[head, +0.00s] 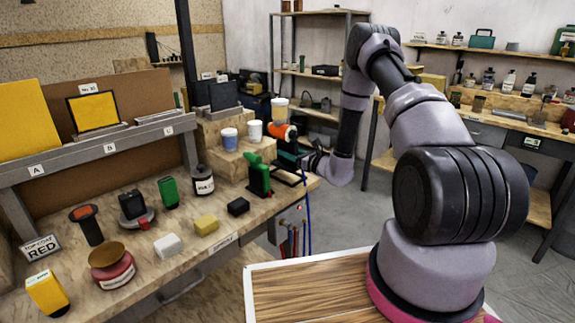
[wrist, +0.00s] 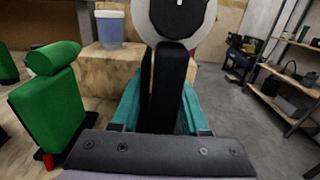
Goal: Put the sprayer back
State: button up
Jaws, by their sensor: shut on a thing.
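The sprayer has an orange body (head: 280,131) with a pale cup above it in the head view. In the wrist view its black handle (wrist: 165,88) stands between the teal fingers, with a round black and white part above. My gripper (head: 302,150) is shut on this handle and holds the sprayer over the right end of the workbench (head: 228,228). The fingers also show in the wrist view (wrist: 160,108). The sprayer's lower end is hidden. I cannot tell whether it touches anything.
A green upright tool (head: 258,176) stands just left of my gripper, also close in the wrist view (wrist: 50,100). White and blue cups (head: 229,139) stand on wooden steps behind. Jars and blocks fill the bench's left. Floor (head: 345,215) to the right is clear.

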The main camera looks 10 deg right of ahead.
aim_at(287, 165)
jog(key=shift+f, duration=2.1)
jog(key=shift+f, duration=0.1)
jog(key=o, duration=0.8)
jog(key=shift+f, duration=0.1)
